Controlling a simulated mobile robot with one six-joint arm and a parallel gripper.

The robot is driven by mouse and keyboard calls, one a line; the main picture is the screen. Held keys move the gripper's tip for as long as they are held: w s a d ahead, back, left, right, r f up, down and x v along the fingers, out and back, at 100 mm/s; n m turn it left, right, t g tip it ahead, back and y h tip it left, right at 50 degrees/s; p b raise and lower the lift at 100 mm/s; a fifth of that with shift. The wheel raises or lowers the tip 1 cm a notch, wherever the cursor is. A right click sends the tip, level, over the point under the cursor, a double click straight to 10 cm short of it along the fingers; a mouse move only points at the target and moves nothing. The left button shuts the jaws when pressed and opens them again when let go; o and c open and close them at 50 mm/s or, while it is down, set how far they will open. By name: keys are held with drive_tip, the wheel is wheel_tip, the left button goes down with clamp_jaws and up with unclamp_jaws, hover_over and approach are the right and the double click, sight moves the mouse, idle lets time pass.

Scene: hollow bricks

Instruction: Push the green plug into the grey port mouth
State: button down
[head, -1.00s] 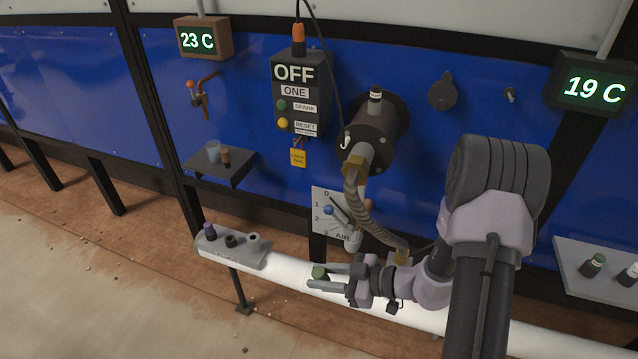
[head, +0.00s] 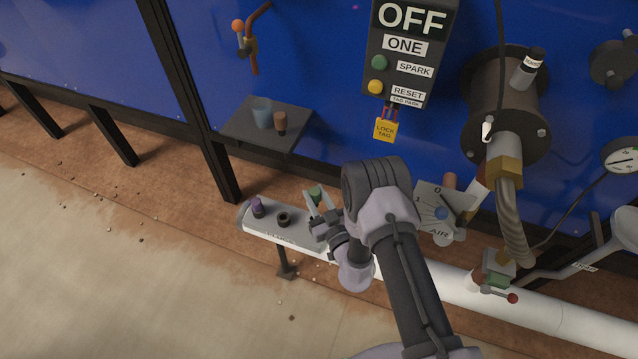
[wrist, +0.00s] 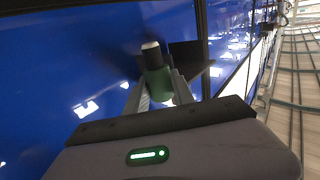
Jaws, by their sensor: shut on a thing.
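The green plug (head: 315,193) is between the fingers of my gripper (head: 317,201), over the right end of the grey rack (head: 262,230). In the wrist view the plug (wrist: 159,82) has a green body and a pale, dark-banded end, and both fingers of my gripper (wrist: 160,90) close on its sides. The grey port mouth is not visible now; my gripper and arm cover that end of the rack. I cannot tell whether the plug touches it.
The rack also holds a purple plug (head: 257,207) and a dark empty ring (head: 284,219). A dark shelf (head: 270,138) with two cups stands behind. A white pipe (head: 545,312) runs right, below a hose (head: 512,215) and the AIR dial (head: 440,212).

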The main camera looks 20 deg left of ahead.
drive_tip(key=shift+a+f, duration=0.2)
drive_tip(key=shift+a, duration=0.05)
drive_tip(key=shift+s+r, duration=0.1)
drive_tip(key=shift+s, duration=0.15)
wheel_tip(320, 180, down, 6)
drive_tip(key=b, duration=0.5)
drive_tip(key=shift+f+b, duration=1.9)
drive_tip(key=shift+f, duration=0.05)
idle(1.3)
drive_tip(key=c, duration=1)
unclamp_jaws()
drive_tip(key=shift+d, duration=0.1)
